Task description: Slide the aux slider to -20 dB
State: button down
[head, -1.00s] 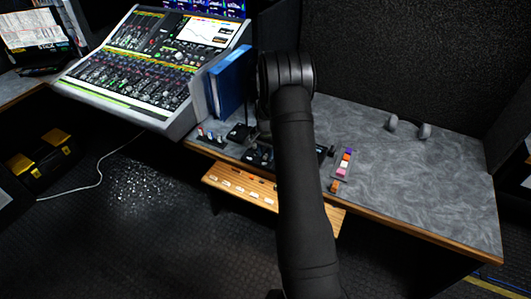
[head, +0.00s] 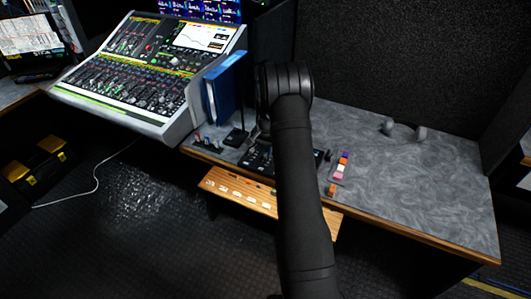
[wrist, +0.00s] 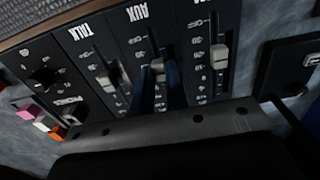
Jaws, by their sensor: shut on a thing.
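The aux slider (wrist: 157,66) has a pale cap in the column marked AUX, whose label appears upside down in the wrist view. My gripper (wrist: 160,76) is shut on this cap, one dark bluish finger on each side. The fingers cover part of the aux scale, so I cannot read the cap's exact dB position. In the head view my arm hides much of the slider panel (head: 257,158) and my gripper.
The TALK slider (wrist: 110,80) stands left of the aux column, and another slider (wrist: 219,56) stands right of it. A knob (wrist: 42,76) is farther left. Colored blocks (head: 342,166) lie beside the panel on the grey desk (head: 420,180). A blue binder (head: 225,88) stands behind.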

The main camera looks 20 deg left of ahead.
jog(key=c, duration=1.4)
grip_release()
notch_tip(320, 180, up, 17)
jog(key=shift+r, duration=0.2)
notch_tip(320, 180, down, 18)
jog(key=shift+r, duration=0.25)
jog(key=shift+s, duration=0.15)
jog(key=shift+r, duration=0.1)
